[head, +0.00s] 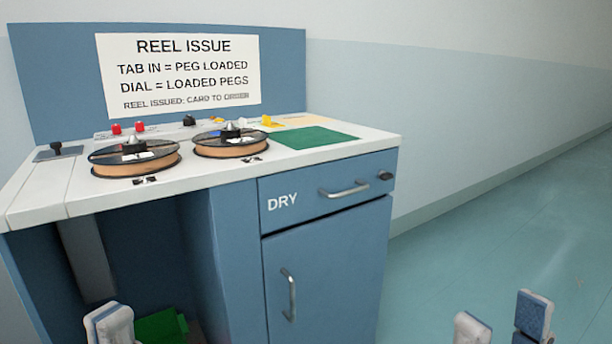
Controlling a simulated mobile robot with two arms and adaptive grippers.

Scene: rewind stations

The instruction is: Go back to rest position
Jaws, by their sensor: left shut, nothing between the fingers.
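My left gripper (109,324) shows at the bottom left edge, below the worktop and in front of the bench's open knee space. Its fingers are together with nothing between them. My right gripper (502,322) shows at the bottom right edge, over the floor to the right of the cabinet. Its two fingertips are apart, and nothing shows between them. Both grippers are clear of the bench top, and most of each arm is out of the picture.
The blue bench has a white worktop (50,190) with two tape reels (135,158) (231,143) and a green mat (303,137). A DRY drawer (300,205) and cupboard door (325,270) are shut. A green object (160,327) lies beneath. Floor (500,230) at right is clear.

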